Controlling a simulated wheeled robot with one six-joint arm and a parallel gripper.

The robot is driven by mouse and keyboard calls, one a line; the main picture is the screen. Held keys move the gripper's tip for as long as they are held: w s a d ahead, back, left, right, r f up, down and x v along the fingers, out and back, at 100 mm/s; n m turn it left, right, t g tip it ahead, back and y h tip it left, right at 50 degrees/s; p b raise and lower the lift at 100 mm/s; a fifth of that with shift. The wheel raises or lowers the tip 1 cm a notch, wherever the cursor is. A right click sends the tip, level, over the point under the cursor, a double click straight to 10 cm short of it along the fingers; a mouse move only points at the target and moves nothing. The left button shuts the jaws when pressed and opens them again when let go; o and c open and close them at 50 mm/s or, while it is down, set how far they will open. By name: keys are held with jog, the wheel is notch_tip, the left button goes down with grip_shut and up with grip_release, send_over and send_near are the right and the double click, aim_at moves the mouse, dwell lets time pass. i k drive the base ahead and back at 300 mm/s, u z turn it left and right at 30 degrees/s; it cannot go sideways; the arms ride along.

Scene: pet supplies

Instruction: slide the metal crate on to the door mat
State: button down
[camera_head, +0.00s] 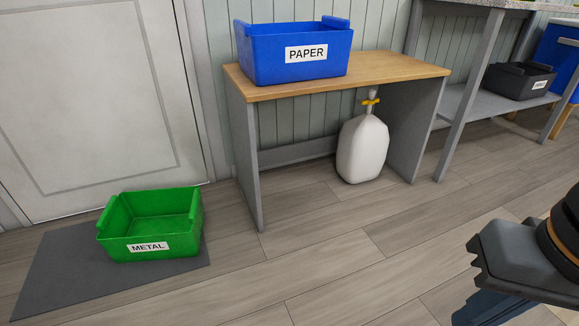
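The green metal crate (180,243), with a white METAL label, stands upright and looks empty. It rests on the right part of the dark grey door mat (62,275), in front of the white door. Its right side lies close to the mat's right edge. Part of my arm (520,262) shows at the lower right, well apart from the crate.
A blue PAPER crate (268,64) stands on a wooden-topped bench (395,67). A white sack (361,150) with a yellow tie is under it. A dark crate (518,84) sits on a shelf at right. The wooden floor (310,262) between my arm and the mat is clear.

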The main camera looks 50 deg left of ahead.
aim_at(165, 223)
jog(key=u, duration=0.45)
jog(key=i, duration=0.7)
jog(key=u, duration=1.1)
jog(key=i, duration=0.35)
jog(key=u, duration=0.35)
